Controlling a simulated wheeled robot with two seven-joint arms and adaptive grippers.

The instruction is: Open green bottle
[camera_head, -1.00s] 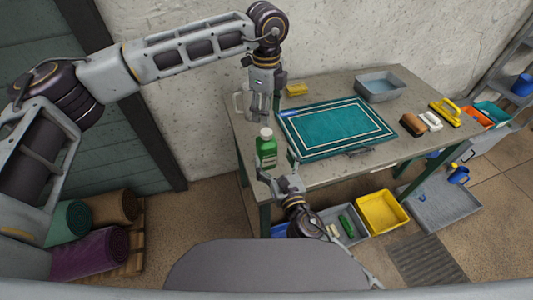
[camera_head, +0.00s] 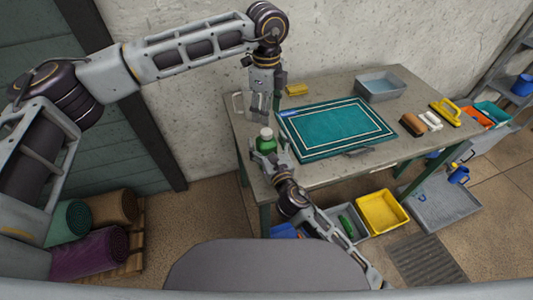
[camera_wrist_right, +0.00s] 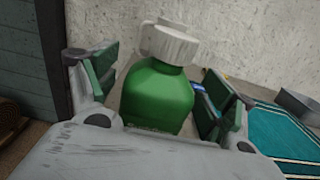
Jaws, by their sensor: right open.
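The green bottle (camera_head: 266,143) with its white cap (camera_head: 266,132) stands upright at the table's left front corner; its lower part is hidden behind my right gripper (camera_head: 270,158). In the right wrist view the green bottle (camera_wrist_right: 157,97) is between the two open fingers of my right gripper (camera_wrist_right: 160,90), with a visible gap on each side. The white cap (camera_wrist_right: 170,43) is on the bottle. My left gripper (camera_head: 260,106) hangs pointing down, above and behind the bottle, apart from the cap; its finger opening is not clear.
A teal rug (camera_head: 340,128) lies on the table (camera_head: 400,148) right of the bottle. A yellow sponge (camera_head: 297,90), a grey basin (camera_head: 380,88), a brown brush (camera_head: 412,125) and a yellow scrubber (camera_head: 446,112) are farther off. A yellow bin (camera_head: 381,212) is on the floor.

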